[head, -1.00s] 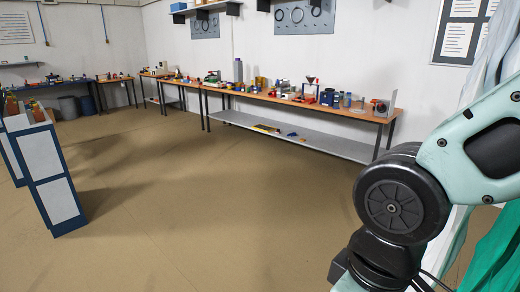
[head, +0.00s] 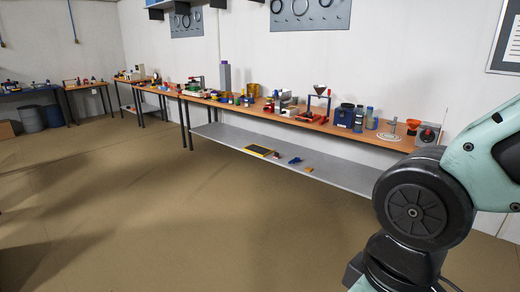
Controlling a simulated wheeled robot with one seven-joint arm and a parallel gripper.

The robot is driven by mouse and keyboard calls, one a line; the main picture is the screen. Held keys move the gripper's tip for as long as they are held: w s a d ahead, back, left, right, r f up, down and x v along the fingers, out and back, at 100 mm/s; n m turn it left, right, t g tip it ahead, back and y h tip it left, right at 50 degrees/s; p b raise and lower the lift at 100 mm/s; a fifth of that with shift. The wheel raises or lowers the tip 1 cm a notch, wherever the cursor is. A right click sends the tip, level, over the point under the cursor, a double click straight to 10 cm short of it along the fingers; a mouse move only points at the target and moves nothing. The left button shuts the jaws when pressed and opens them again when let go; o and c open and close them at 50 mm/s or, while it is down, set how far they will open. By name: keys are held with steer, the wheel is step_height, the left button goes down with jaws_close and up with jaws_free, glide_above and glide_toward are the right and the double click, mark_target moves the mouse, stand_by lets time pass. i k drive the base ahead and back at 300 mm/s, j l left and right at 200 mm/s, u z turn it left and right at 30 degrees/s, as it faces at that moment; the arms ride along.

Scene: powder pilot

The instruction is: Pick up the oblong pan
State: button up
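I cannot make out an oblong pan for certain in the head view. The long wooden bench (head: 395,142) along the back wall holds many small items, too small to tell apart fully. A flat yellow-and-black thing (head: 261,151) lies on the grey lower shelf (head: 345,176); I cannot tell what it is. My arm shows at the right, but my gripper is out of view.
On the bench are a blue device (head: 344,117), a stand with a funnel (head: 320,92) and a grey box with a dial (head: 427,134). Farther benches (head: 84,86) and bins (head: 30,119) are at the left. The brown floor (head: 170,220) in front is clear.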

mark_target(288, 112)
steer(key=i, duration=2.7)
steer(key=i+u, duration=0.1)
steer(key=i, duration=0.55)
steer(key=i+l, duration=0.1)
steer(key=i, duration=0.55)
steer(key=i+l+u, duration=0.15)
steer(key=i, duration=0.5)
steer(key=i+l, duration=0.1)
steer(key=i, duration=0.55)
steer(key=u, duration=0.05)
